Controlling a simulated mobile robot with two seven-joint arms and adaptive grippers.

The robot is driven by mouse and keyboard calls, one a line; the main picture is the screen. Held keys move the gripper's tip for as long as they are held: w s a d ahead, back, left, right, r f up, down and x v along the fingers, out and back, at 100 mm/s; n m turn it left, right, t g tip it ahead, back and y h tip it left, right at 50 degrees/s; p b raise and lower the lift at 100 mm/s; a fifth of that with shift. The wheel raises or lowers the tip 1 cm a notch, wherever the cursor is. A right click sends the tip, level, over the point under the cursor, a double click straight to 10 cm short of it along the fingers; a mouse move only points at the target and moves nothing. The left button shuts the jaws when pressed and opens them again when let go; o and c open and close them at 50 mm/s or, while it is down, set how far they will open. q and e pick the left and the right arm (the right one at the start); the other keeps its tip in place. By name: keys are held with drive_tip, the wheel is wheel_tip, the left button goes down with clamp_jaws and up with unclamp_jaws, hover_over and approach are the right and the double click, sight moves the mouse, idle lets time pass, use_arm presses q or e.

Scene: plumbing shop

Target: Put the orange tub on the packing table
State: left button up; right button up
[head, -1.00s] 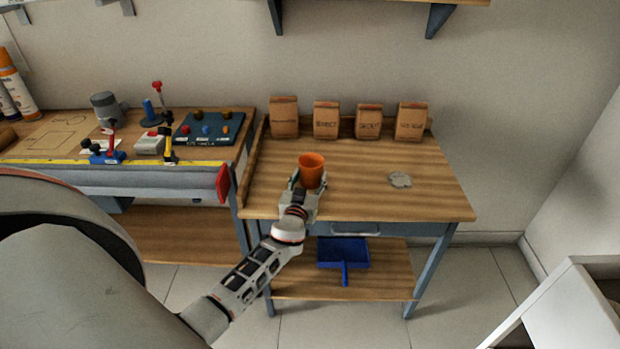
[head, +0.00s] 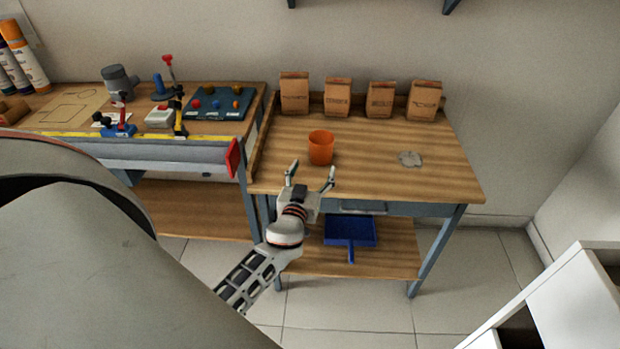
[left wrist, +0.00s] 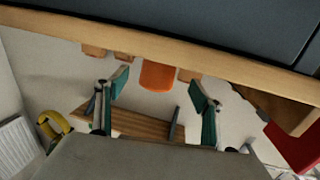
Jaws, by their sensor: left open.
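The orange tub (head: 320,148) stands upright on the wooden packing table (head: 375,172), left of the middle of its top. My left gripper (head: 311,174) is at the front edge of that table, in front of the tub. Its fingers are spread and empty, with a clear gap to the tub. In the left wrist view, which appears upside down, the orange tub (left wrist: 158,76) shows beyond the two open fingers (left wrist: 160,92), with the table edge (left wrist: 150,38) across the top. My right gripper is not in view.
Several brown paper bags (head: 338,98) stand along the back of the table. A grey flat patch (head: 410,159) lies to the right of the tub. A blue dustpan (head: 350,231) lies on the lower shelf. A workbench with tools (head: 185,140) adjoins on the left.

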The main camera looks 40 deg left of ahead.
use_arm(q)
drive_tip(key=shift+v, duration=1.7)
drive_tip(key=shift+s, duration=0.1)
drive_tip(key=s+a+f+m+g+y, duration=0.1)
drive_tip(key=s+m+g, duration=0.1)
drive_tip(key=s, duration=0.4)
drive_tip(key=s+a+m+g+y, duration=0.1)
drive_tip(key=s+a+g, duration=0.15)
drive_tip(key=s, duration=0.35)
drive_tip(key=s+d+f+m+g+h, duration=0.2)
drive_tip(key=s+d+m, duration=0.15)
drive_tip(key=s, duration=0.25)
drive_tip(key=s+d+f+m+g+h, duration=0.1)
drive_tip(key=s+d+m+g+h, duration=0.15)
drive_tip(key=s+m, duration=0.35)
drive_tip(key=w+d+f+n+t+h, duration=0.1)
drive_tip(key=d+f+n+t+h, duration=0.2)
drive_tip(key=d+f, duration=1.1)
drive_tip(key=d+n+h, duration=0.1)
drive_tip(key=d+h, duration=0.1)
drive_tip(key=h, duration=0.1)
drive_tip(key=shift+t, duration=0.3)
